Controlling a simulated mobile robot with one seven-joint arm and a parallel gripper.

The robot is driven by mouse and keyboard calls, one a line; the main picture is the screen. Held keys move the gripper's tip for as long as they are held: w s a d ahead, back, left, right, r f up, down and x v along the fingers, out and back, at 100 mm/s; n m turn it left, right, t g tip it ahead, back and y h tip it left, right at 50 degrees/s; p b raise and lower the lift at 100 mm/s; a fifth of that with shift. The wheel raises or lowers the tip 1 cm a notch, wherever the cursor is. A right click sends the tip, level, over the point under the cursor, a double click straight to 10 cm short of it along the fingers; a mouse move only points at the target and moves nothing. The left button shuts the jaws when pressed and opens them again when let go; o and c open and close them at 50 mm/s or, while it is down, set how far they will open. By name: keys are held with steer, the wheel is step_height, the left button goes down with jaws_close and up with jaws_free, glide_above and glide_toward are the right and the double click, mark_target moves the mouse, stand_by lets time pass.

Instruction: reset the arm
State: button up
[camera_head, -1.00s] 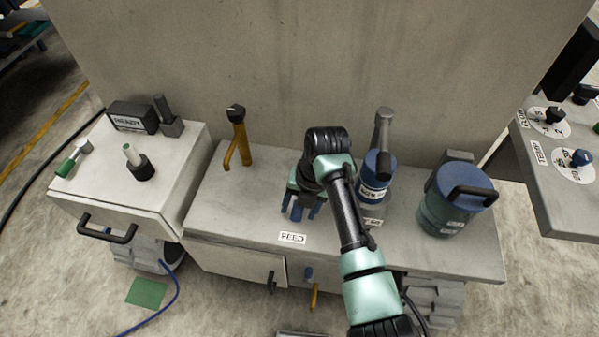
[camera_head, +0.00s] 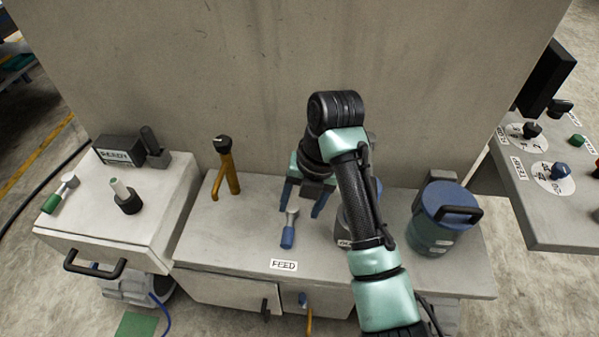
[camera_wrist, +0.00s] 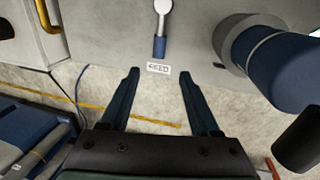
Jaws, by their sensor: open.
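A small lever with a silver shank and blue handle (camera_head: 288,236) stands on the bench just behind the FEED label (camera_head: 284,265). In the wrist view, its blue handle (camera_wrist: 159,47) lies beyond the fingertips, near the middle. My gripper (camera_head: 303,210) is open above and around the lever's upper end as seen in the head view. In the wrist view, my gripper (camera_wrist: 158,73) shows two separate fingers with nothing between them but the label and floor. Whether a finger touches the lever cannot be told. No microscope is clearly recognisable.
A yellow bent post with a black knob (camera_head: 226,165) stands left of my gripper. A blue-lidded canister (camera_head: 445,218) stands to the right. A cabinet with a green-handled lever (camera_head: 62,193) is far left. A dial panel (camera_head: 545,190) is far right. The wall is close behind.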

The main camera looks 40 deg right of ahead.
stand_by(0.3)
steer(key=w+a+r+m+t+h+p, duration=0.15)
steer(key=w+a+r+m+t, duration=0.3)
steer(key=r, duration=0.65)
steer(key=w+a+r+m+t+p, duration=0.2)
steer(key=w+a+r+m+t, duration=0.25)
steer(key=r, duration=0.55)
steer(key=w+a+r+m+t+p, duration=0.1)
steer(key=w+a+r+m+t, duration=0.4)
steer(key=r, duration=0.6)
steer(key=s+a+r+m+t+p, duration=0.1)
steer(key=s+a+r+m+t, duration=0.2)
steer(key=s+r, duration=0.3)
steer(key=s+a+r+m+t+p, duration=0.1)
steer(key=s+r+m+t, duration=0.4)
steer(key=r, duration=0.9)
steer(key=s+a+r+m+t+p, duration=0.2)
steer(key=s+a+r+m+t, duration=0.2)
steer(key=s+r, duration=0.3)
step_height(320, 180, up, 3)
steer(key=shift+s+a+r+m, duration=0.1)
steer(key=shift+s+a+m, duration=0.15)
steer(key=shift+m, duration=0.55)
